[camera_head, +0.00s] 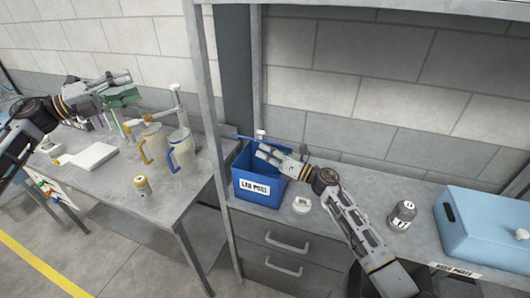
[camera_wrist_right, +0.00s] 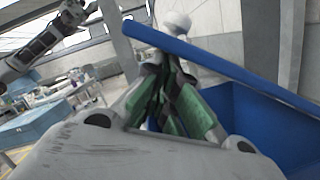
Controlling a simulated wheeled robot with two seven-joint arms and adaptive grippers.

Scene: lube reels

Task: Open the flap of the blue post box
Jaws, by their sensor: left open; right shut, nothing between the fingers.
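The blue post box (camera_head: 262,198), labelled "LAB POST", stands on the grey bench. Its flap (camera_head: 238,136) is raised and seen nearly edge-on above the box, with a white knob (camera_head: 260,133). The box's opening shows below it. The flap crosses the right wrist view as a blue slanting strip (camera_wrist_right: 235,72), and the knob (camera_wrist_right: 176,22) stands beyond it. My right gripper (camera_head: 263,151) is shut and empty over the opening, its tips (camera_wrist_right: 168,62) close at the flap; I cannot tell whether they touch. My left gripper (camera_head: 130,86) is open and empty above the left table, far from the box.
A white ring-like item (camera_head: 301,205) lies right of the box. A shelf post (camera_head: 208,95) rises left of the box. Jugs (camera_head: 181,152) and a can (camera_head: 142,187) stand on the left table.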

